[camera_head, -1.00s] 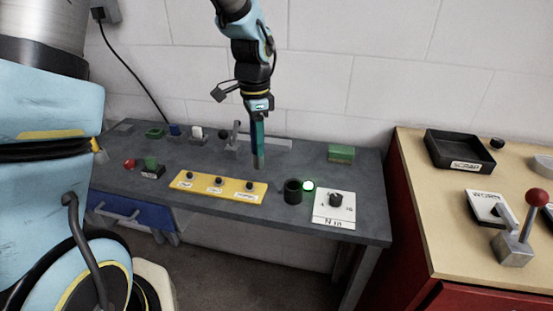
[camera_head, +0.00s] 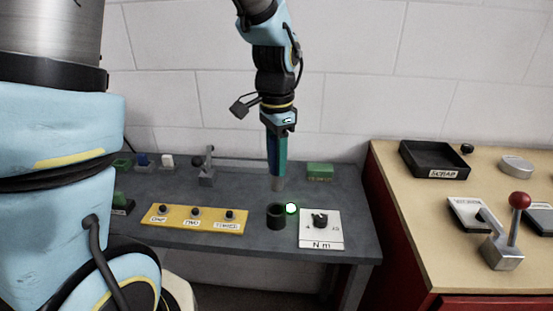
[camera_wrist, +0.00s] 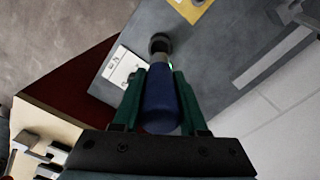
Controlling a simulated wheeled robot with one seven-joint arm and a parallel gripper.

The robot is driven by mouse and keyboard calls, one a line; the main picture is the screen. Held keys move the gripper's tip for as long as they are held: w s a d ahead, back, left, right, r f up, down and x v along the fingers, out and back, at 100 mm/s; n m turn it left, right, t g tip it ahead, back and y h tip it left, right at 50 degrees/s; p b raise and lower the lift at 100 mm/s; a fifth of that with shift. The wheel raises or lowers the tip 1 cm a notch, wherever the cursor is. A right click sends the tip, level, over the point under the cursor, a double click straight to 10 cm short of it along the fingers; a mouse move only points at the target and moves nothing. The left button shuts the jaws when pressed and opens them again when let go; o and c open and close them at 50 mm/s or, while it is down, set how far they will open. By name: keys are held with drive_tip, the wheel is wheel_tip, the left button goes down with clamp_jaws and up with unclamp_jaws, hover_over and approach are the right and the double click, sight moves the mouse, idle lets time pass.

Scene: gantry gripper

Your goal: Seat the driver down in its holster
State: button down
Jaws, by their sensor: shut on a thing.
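My gripper (camera_head: 277,160) is shut on the driver, which hangs upright with its grey tip (camera_head: 278,184) pointing down. In the wrist view the driver's blue handle (camera_wrist: 160,104) sits between the two green fingers, with a grey shaft beyond it. The holster (camera_head: 276,217) is a short black open cup on the grey bench. The driver's tip is above the holster, apparently with a small gap. In the wrist view the dark holster (camera_wrist: 160,42) shows just past the driver's tip; exact alignment is hard to tell.
A round light with a green rim (camera_head: 291,208) and a white dial plate (camera_head: 321,230) marked "Nm" stand right of the holster. A yellow panel (camera_head: 194,221) with three knobs lies left. A green block (camera_head: 320,171) is behind. A wooden-topped bench holds a black tray (camera_head: 435,160).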

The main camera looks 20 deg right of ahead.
sight(276, 180)
drive_tip(key=shift+f+b, duration=1.95)
drive_tip(key=shift+f, duration=0.95)
drive_tip(key=shift+f+b, duration=1.5)
drive_tip(key=shift+f, duration=1.3)
drive_tip(key=shift+c, duration=1.8)
unclamp_jaws()
wheel_tip(276, 180, up, 11)
drive_tip(key=shift+f+b, duration=0.1)
drive_tip(key=shift+b, duration=0.8)
